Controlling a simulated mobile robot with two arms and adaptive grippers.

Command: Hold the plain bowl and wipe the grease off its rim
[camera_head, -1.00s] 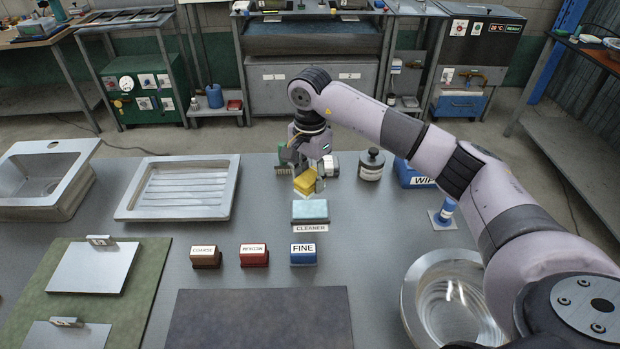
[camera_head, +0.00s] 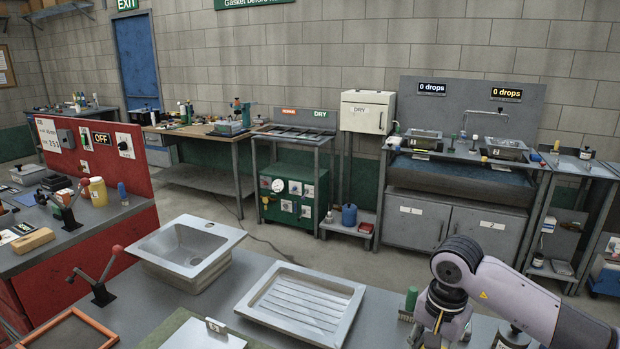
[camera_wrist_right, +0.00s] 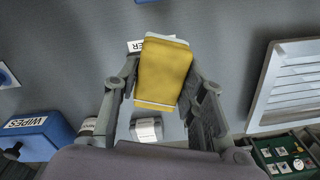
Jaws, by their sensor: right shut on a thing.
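My right gripper (camera_wrist_right: 165,100) is shut on a yellow sponge (camera_wrist_right: 163,72), which sits between its two fingers in the wrist view. The sponge has a pale edge and is held over the grey bench. A label ending in "ER" (camera_wrist_right: 136,46) is partly hidden behind it. In the head view my right wrist shows at the lower right, with the fingertips and sponge not visible. My left gripper is not in view.
On the bench are a ribbed metal tray (camera_head: 313,322) and a small sink (camera_head: 212,236). A blue WIPES box (camera_wrist_right: 42,132) lies left in the wrist view. A red-panelled bench (camera_head: 95,165) with a toggle clamp stands at left.

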